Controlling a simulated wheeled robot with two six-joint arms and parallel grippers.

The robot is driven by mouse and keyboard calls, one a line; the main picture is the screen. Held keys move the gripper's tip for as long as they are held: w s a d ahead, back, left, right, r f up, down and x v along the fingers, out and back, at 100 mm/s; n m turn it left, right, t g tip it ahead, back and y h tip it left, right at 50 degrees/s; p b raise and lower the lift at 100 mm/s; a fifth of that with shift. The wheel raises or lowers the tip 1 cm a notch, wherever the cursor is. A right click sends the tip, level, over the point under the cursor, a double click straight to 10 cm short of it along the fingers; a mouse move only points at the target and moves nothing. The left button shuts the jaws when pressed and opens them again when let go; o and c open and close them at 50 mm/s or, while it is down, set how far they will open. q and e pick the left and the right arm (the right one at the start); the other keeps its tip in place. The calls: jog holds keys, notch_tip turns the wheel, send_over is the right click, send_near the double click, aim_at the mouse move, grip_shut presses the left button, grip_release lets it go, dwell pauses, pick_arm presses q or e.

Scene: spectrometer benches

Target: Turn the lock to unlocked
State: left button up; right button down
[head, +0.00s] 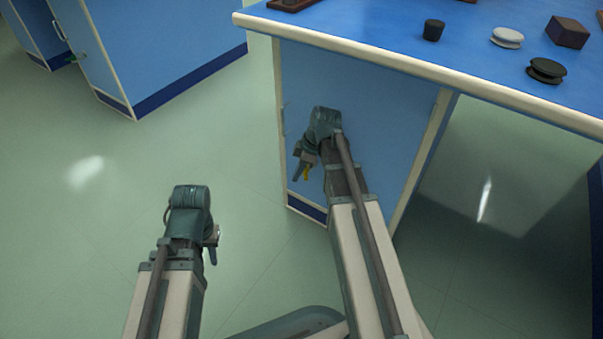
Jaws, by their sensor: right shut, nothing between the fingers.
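The blue cabinet door (375,110) under the bench faces me. My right gripper (299,172) is in front of its left part, pointing down, shut and empty. A small yellow piece (307,173) shows right beside its fingers; I cannot tell whether it is part of a lock or key, or whether the fingers touch it. No lock can be made out clearly on this door; my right wrist and arm cover part of it. My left gripper (212,246) is low over the floor at the left, apart from the cabinet, its fingers mostly hidden behind its wrist.
The blue bench top (400,38) with a cream edge carries a black cup (433,30), a white spool (507,38), a black spool (545,70) and a brown block (567,32). Another blue cabinet (160,45) stands at the upper left. The green floor (80,240) between is clear.

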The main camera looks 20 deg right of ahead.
notch_tip(320, 180, up, 10)
jog(key=p, duration=0.9)
jog(key=shift+d+f, duration=0.25)
jog(key=shift+d, duration=0.15)
jog(key=shift+s, duration=0.1)
jog(key=s+a+r+m+g+h+p, duration=0.1)
jog(key=s+a+r+m+h+p, duration=0.2)
jog(key=s+a, duration=0.65)
jog(key=s+a+r+m+g+h+p, duration=0.1)
jog(key=s+a+m+h+p, duration=0.15)
jog(key=s+a+m, duration=0.5)
jog(key=a+r+n+p, duration=0.2)
jog(key=a+r+p, duration=0.1)
jog(key=r+p, duration=3.4)
jog(key=shift+w+y, duration=0.2)
jog(key=shift+y, duration=0.25)
